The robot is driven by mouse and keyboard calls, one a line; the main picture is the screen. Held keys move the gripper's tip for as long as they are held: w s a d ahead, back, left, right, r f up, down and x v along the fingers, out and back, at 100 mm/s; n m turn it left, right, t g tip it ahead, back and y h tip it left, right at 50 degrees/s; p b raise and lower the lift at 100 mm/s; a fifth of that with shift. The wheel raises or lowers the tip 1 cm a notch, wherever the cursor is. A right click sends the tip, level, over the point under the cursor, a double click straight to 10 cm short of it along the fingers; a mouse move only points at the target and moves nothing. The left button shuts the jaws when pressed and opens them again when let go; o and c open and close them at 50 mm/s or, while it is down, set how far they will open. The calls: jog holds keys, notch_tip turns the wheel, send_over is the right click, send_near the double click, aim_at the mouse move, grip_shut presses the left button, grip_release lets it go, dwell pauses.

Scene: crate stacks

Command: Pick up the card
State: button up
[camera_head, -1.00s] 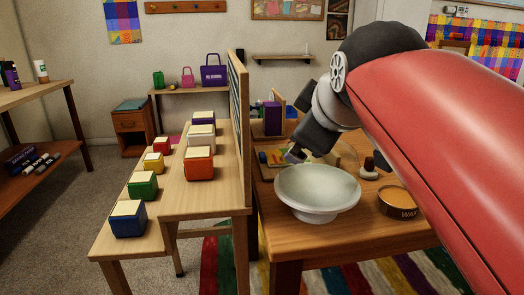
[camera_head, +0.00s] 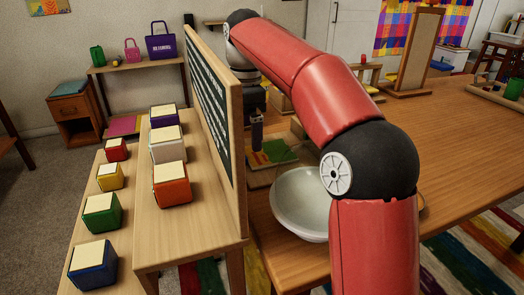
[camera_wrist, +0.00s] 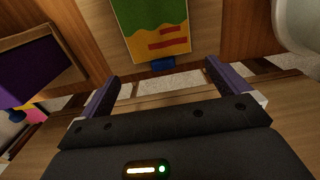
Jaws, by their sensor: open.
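In the head view the card (camera_head: 272,152) lies on the wooden table behind the white bowl, partly hidden by my arm. My gripper (camera_wrist: 163,72) is open and empty, its two fingertips apart on either side of the blue piece. In the head view my gripper (camera_head: 257,130) points down beside the card, close to the divider board; its fingers are hard to make out.
The white bowl (camera_head: 295,212) stands on the table (camera_head: 440,165) close by; it shows at the wrist view's upper right. A tall divider board (camera_head: 236,130) stands left of my gripper. Several coloured boxes sit on the stepped bench (camera_head: 195,235). A wood-framed purple thing (camera_wrist: 35,65) shows left.

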aim_at(249, 157)
notch_tip(249, 157, down, 6)
jog(key=shift+s+r, duration=0.1)
dwell(0.4)
jog(key=c, duration=0.7)
